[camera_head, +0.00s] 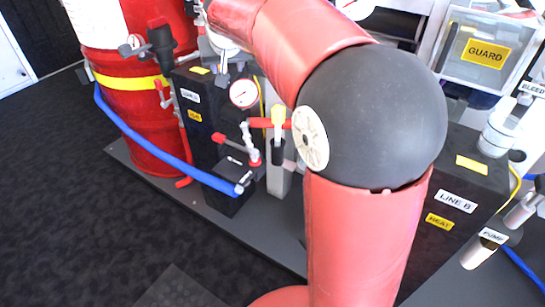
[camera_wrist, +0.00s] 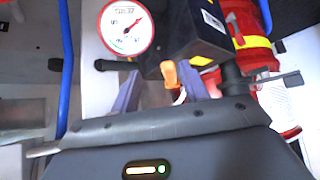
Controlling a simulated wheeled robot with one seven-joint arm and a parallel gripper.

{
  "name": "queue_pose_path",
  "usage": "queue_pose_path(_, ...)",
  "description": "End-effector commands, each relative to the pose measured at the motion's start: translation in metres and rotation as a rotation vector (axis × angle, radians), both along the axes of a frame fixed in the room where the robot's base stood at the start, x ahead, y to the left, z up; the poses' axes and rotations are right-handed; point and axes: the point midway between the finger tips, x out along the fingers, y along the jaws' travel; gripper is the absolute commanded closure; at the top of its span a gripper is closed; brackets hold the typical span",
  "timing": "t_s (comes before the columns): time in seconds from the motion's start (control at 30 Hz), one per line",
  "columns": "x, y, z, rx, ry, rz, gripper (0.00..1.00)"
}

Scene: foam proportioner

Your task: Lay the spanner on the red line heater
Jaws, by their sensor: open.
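My gripper (camera_wrist: 162,92) shows in the wrist view with its two grey fingers apart. An orange-handled part (camera_wrist: 169,75) shows between and beyond them; I cannot tell whether they touch it. I cannot make out a spanner for certain in either view. In the head view a black heater box (camera_head: 205,110) with white and yellow labels stands beside the red drum. A second black box (camera_head: 455,200), labelled LINE B and HEAT, stands at the right. I cannot tell which is the red line heater. My arm hides much of the middle of the head view.
The red drum (camera_head: 137,110) has a yellow band and a blue hose (camera_head: 160,153) running past it. Dark floor (camera_head: 90,220) is clear at the left.

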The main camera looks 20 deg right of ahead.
Motion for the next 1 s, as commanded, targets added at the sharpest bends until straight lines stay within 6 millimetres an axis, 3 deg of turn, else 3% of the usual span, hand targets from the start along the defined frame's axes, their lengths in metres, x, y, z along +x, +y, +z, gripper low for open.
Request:
queue_pose_path(0.1,-0.061,-0.008,0.002,0.016,0.034,0.017,0.55)
queue_pose_path(0.23,-0.147,-0.013,-0.013,0.026,0.091,0.054,0.55)
queue_pose_path(0.4,-0.249,-0.010,-0.051,0.022,0.157,0.105,0.55)
queue_pose_path(0.5,-0.292,-0.008,-0.075,0.015,0.189,0.127,0.55)
queue_pose_path(0.6,-0.319,-0.006,-0.094,0.010,0.211,0.142,0.55)
queue_pose_path(0.7,-0.333,-0.005,-0.104,0.006,0.222,0.150,0.55)
queue_pose_path(1.0,-0.336,-0.004,-0.107,0.005,0.227,0.152,0.55)
